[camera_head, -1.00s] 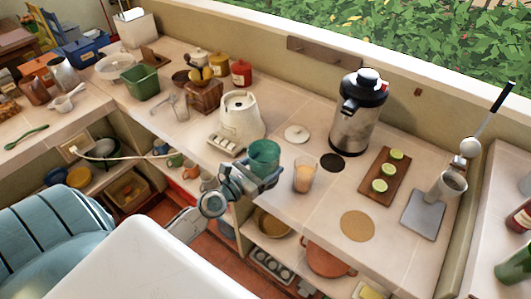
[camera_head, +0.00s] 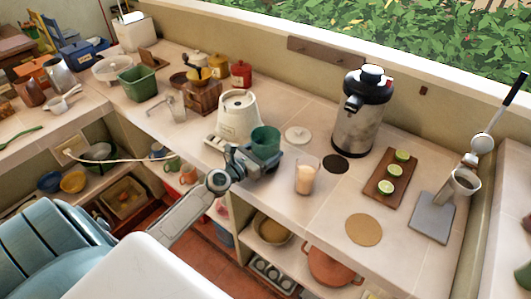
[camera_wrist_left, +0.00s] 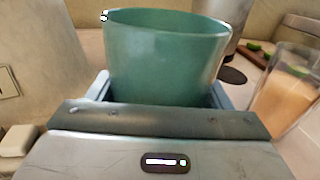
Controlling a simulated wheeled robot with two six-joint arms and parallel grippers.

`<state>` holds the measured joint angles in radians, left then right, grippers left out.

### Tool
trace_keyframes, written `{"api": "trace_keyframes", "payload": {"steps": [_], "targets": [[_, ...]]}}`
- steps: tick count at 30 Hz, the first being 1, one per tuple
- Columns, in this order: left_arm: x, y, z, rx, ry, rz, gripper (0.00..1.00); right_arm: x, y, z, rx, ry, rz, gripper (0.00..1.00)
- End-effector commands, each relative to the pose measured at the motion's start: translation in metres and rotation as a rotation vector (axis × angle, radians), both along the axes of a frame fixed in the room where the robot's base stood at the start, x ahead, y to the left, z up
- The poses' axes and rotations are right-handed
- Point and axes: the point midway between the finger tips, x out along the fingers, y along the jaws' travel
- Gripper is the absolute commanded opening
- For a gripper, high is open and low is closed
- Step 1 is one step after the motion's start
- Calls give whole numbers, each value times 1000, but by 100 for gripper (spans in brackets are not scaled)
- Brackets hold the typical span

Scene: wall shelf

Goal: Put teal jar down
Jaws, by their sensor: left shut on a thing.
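The teal jar (camera_head: 266,141) is an open-topped teal cup shape. It is upright in my left gripper (camera_head: 262,160), at the front part of the counter between the white kettle-like appliance and a glass of tan drink. In the left wrist view the teal jar (camera_wrist_left: 165,58) fills the upper middle, with a finger on each side of it. The gripper is shut on it. Its underside is hidden by the gripper, so I cannot tell whether it touches the counter. My right gripper is not in view.
The glass (camera_head: 307,174) stands just right of the jar. The cream appliance (camera_head: 239,116) is close behind left. A white lid (camera_head: 298,135) and a dark round mat (camera_head: 335,163) lie behind. A round cork mat (camera_head: 364,229) lies bare on the counter (camera_head: 322,214) at front right.

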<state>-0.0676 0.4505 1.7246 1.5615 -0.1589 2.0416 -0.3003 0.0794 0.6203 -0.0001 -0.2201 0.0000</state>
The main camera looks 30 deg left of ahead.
Motion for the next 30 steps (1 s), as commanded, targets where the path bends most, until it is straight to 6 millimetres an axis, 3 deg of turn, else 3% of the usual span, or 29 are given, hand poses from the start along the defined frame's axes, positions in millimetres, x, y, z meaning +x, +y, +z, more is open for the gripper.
{"api": "trace_keyframes", "payload": {"steps": [8, 9, 12, 24, 30], "targets": [[0, 0, -3, 0, -1, 0, 36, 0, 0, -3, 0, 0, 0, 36], [0, 0, -3, 0, 0, 0, 75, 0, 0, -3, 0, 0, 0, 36], [0, 0, -2, 0, 0, 0, 95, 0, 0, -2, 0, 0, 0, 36], [-1, 0, 2, 0, 1, 0, 95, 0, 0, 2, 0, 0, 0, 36], [-32, 7, -3, 5, 3, -1, 95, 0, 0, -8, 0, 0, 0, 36]]}}
